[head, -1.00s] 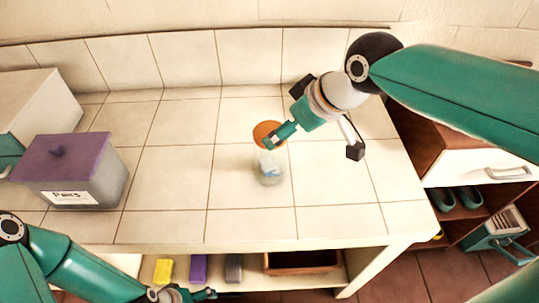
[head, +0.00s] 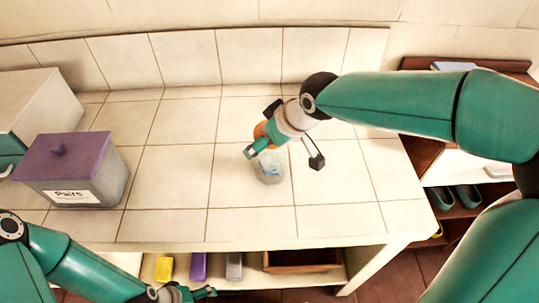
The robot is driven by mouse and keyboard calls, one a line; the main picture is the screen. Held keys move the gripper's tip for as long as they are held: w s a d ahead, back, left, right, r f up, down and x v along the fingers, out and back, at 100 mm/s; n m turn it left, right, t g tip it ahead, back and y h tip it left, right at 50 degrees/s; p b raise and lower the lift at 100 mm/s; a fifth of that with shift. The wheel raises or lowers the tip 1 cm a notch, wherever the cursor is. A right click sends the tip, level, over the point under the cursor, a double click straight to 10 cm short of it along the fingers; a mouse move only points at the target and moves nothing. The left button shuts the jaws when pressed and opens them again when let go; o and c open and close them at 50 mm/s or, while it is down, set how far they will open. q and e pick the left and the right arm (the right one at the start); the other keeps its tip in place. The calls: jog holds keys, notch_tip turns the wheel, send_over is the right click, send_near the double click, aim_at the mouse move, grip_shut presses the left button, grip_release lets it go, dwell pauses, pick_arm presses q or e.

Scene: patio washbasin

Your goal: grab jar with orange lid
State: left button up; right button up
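The jar (head: 268,171) stands on the tiled counter (head: 233,225). It is clear glass with something pale blue inside. Its orange lid (head: 259,130) is largely hidden behind my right gripper (head: 284,159). The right gripper is open, its two fingers spread wide, one at the jar's left side and the other out to its right. I cannot tell whether a finger touches the jar. My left gripper (head: 205,293) is low at the front, by the lower shelf, seen side-on and away from the jar; its opening is unclear.
A grey box with a purple lid and a label (head: 70,170) stands on the left of the counter, beside a white cabinet (head: 35,105). Yellow, purple and grey blocks (head: 198,266) and a brown tray (head: 302,261) are on the shelf below. The counter around the jar is clear.

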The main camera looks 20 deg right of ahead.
jog(key=c, duration=1.1)
jog(key=shift+c, duration=1)
jog(key=shift+r, duration=0.2)
